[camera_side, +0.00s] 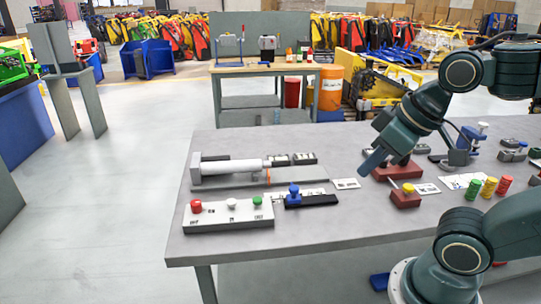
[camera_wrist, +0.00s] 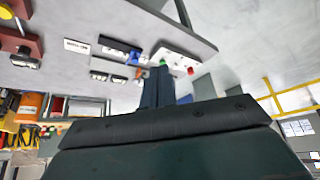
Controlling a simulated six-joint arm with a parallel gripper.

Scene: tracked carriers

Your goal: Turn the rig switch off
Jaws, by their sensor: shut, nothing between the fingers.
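A white control box (camera_side: 228,216) sits at the front left of the grey table. It carries a red button (camera_side: 196,205), a pale middle knob (camera_side: 232,203) and a green button (camera_side: 257,200), with small labels I cannot read. I cannot tell which of these is the rig switch. In the wrist view the box (camera_wrist: 184,57) shows beyond my fingertips, partly hidden by them. My gripper (camera_side: 366,170) is shut and empty, pointing down and left above the right half of the table. Its fingers (camera_wrist: 160,76) are close together in the wrist view.
A blue-knobbed slide (camera_side: 293,196) stands beside the box. A grey cylinder rig (camera_side: 230,169) lies behind it. Red, yellow and green cylinders (camera_side: 489,188) stand further right. The table's front strip is clear.

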